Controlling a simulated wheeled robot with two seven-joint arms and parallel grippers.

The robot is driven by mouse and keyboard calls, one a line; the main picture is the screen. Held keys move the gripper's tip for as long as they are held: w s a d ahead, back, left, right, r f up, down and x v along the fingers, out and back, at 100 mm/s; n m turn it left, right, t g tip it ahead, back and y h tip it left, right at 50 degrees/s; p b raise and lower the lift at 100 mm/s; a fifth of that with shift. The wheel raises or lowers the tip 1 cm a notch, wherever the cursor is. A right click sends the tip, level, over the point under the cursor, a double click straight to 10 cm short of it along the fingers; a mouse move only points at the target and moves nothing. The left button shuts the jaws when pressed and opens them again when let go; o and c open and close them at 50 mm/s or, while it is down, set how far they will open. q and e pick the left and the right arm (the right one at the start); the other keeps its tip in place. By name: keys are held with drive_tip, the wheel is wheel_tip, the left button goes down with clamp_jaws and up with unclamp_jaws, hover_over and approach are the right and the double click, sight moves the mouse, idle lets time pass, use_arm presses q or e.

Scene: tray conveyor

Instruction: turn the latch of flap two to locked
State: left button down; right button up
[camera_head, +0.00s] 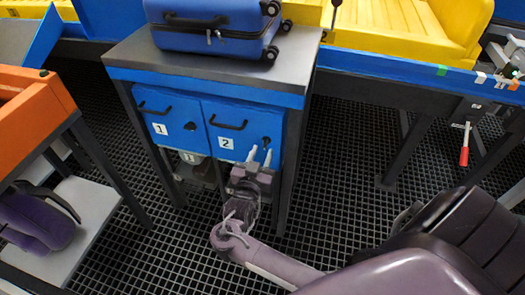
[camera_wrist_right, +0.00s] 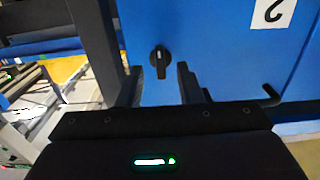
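Flap two (camera_head: 251,119) is a blue door with a white "2" label and a dark handle, on the front of the cabinet. Its latch (camera_head: 266,141) is a small black knob near the door's right side. In the right wrist view, the latch (camera_wrist_right: 160,60) shows its narrow bar roughly vertical in the picture. My right gripper (camera_head: 260,155) is open just in front of and below the latch. In the right wrist view, its fingertips (camera_wrist_right: 160,75) are apart, one on each side of the knob's line. Contact cannot be told. My left gripper is not in view.
Flap one (camera_head: 165,105) is left of flap two, with its own latch (camera_head: 190,126). A blue suitcase (camera_head: 205,28) lies on the cabinet top (camera_head: 130,50). An orange-edged stand (camera_head: 30,110) is at left. A red-handled lever (camera_head: 464,155) hangs at right. Grated floor lies between.

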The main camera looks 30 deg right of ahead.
drive_tip(key=shift+x, duration=1.15)
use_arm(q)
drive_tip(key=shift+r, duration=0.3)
use_arm(e)
drive_tip(key=shift+a, duration=0.1)
drive_tip(key=shift+c, duration=0.2)
clamp_jaws()
